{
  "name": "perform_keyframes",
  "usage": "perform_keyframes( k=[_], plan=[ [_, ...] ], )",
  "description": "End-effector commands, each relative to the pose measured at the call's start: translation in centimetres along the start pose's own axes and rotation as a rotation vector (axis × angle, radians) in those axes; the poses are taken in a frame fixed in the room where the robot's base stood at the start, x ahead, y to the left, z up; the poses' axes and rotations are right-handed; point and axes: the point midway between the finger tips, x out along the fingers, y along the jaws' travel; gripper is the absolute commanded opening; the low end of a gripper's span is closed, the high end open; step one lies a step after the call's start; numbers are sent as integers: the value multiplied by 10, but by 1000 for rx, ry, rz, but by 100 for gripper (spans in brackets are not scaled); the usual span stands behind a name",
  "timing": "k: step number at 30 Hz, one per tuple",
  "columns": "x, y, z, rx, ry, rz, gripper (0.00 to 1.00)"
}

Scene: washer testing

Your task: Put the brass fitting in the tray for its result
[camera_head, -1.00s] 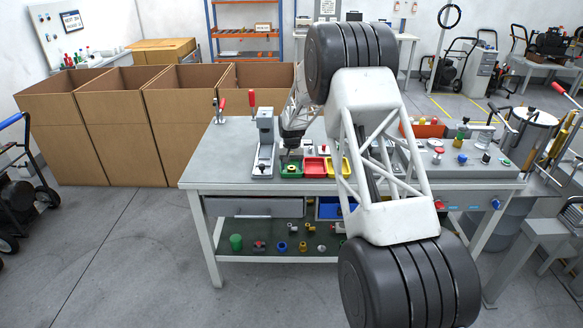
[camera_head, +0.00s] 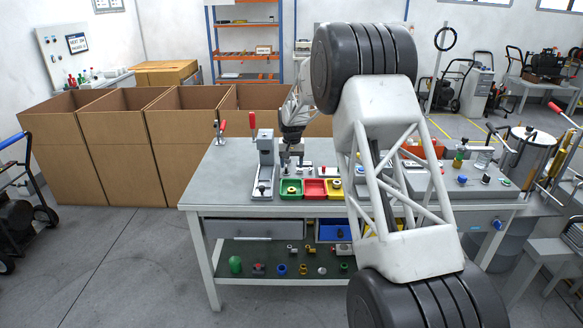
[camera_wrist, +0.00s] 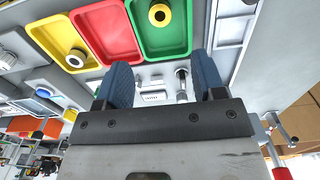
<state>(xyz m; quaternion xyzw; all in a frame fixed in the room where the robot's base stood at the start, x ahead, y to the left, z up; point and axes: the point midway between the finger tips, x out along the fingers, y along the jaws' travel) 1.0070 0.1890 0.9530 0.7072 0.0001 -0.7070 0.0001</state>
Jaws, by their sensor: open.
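A ring-shaped, brass-coloured fitting (camera_head: 291,189) lies in the green tray (camera_head: 284,197). In the wrist view this fitting (camera_wrist: 159,14) sits near the top of the green tray (camera_wrist: 180,42), its dark bore showing. The red tray (camera_head: 315,197) beside it looks empty. The yellow tray (camera_head: 341,194) holds another ring-like piece (camera_wrist: 75,58), brass-looking with a pale rim. My gripper (camera_head: 291,165) is above the green tray, clear of it. In the wrist view my gripper (camera_wrist: 164,76) has its two blue fingers apart with nothing between them.
A grey panel (camera_head: 470,185) with coloured knobs fills the bench's right. Several cardboard boxes (camera_head: 113,150) stand behind left. The bench's left top is bare. My large arm links block part of the view.

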Motion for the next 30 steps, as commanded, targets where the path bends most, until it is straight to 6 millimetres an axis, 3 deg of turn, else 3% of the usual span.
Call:
perform_keyframes(
  k=[23, 30],
  plan=[
    [0, 0, 0, 0, 0, 0, 63],
    [-17, 8, 12, 1, 7, -1, 63]
  ],
)
